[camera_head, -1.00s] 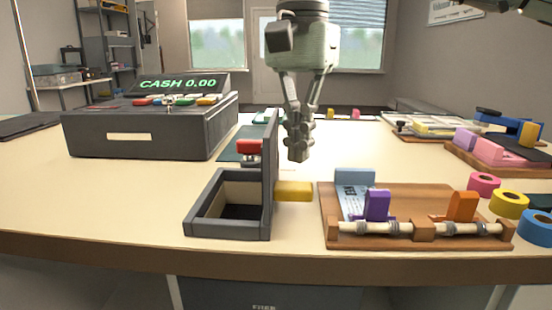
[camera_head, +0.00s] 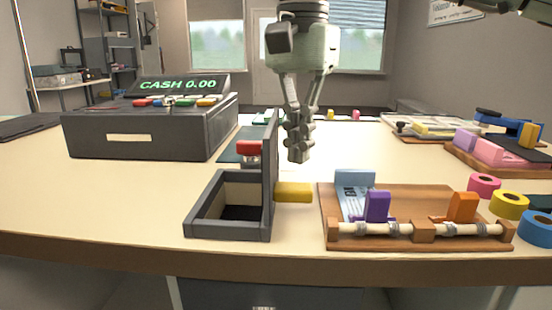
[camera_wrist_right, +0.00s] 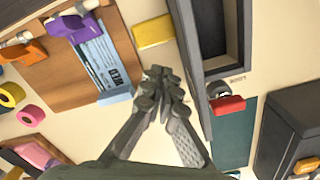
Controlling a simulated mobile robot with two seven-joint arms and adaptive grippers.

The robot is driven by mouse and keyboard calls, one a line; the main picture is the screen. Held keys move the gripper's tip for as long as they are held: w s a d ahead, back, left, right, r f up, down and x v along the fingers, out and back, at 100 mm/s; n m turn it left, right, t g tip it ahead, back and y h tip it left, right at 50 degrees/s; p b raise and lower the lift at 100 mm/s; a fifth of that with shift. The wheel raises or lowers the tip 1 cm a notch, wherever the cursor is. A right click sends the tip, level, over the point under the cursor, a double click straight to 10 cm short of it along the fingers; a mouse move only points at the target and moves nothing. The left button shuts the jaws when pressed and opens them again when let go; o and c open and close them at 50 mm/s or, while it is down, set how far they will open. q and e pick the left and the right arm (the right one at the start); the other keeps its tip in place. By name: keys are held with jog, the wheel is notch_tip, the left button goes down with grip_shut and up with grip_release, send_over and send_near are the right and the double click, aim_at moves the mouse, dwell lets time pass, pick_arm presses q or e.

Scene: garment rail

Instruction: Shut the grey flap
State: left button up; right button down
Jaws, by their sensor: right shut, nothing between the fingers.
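The grey flap (camera_head: 271,150) stands upright at the right side of a small open-topped grey box (camera_head: 228,230) near the table's front edge. The wrist view shows the flap (camera_wrist_right: 190,45) nearly edge-on beside the box (camera_wrist_right: 242,55). My right gripper (camera_head: 299,158) points down just right of the flap, its fingers closed together and empty. In the wrist view the fingertips (camera_wrist_right: 162,88) are close to the flap; I cannot tell whether they touch it. My left gripper is not in view.
A yellow block (camera_head: 293,192) lies right of the box. A wooden board (camera_head: 400,205) with purple and orange clips is farther right, near tape rolls (camera_head: 509,204). A cash register (camera_head: 150,130) stands back left, and a red-topped object (camera_head: 249,147) sits behind the box.

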aim_at(274, 116)
jog(key=shift+a+p, duration=1.4)
jog(key=shift+a, duration=0.65)
jog(key=r+p, duration=0.4)
jog(key=shift+d+r, duration=0.3)
jog(key=shift+r, duration=0.2)
jog(key=shift+d+r, duration=0.15)
jog(key=shift+r, duration=0.85)
jog(key=shift+d+r, duration=0.15)
jog(key=shift+r, duration=0.85)
